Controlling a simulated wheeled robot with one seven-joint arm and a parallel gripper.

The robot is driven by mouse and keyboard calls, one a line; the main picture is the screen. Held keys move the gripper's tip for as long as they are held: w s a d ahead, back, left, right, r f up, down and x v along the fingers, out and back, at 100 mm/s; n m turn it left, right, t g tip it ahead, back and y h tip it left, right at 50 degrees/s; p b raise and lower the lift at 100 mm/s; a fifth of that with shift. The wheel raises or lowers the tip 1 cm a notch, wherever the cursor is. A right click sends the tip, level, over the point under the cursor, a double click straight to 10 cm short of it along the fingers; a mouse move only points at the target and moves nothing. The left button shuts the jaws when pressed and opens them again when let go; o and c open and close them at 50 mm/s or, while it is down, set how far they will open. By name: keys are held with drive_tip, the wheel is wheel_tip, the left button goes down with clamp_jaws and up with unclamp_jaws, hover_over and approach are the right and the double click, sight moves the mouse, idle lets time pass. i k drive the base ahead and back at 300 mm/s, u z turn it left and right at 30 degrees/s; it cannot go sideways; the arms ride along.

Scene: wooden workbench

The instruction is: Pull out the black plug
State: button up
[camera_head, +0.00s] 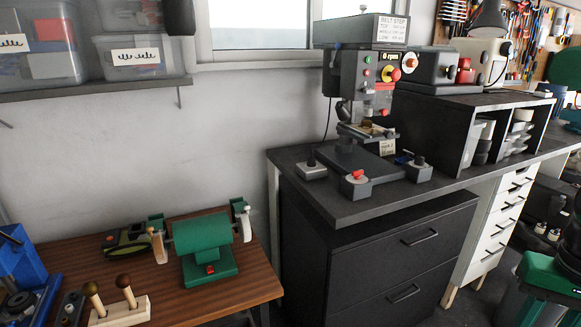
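A small black piece, which looks like the black plug (311,159), stands upright on a low grey box (313,172) at the left back corner of the dark workbench top. A thin dark cable (327,122) comes down towards it from the grey drill press (372,85). It is too small to tell how deep it sits in the box. My gripper is not in view, and nothing is seen touching the black piece.
A grey box with a red button (357,177) and another with a dark knob (418,164) stand at the front of the dark bench. A green grinder (205,250) stands on the lower wooden bench (250,285). A shelf with clear bins (142,57) is upper left.

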sight(311, 161)
drive_tip(key=u, duration=0.1)
drive_tip(key=i, duration=1)
drive_tip(key=z, duration=0.1)
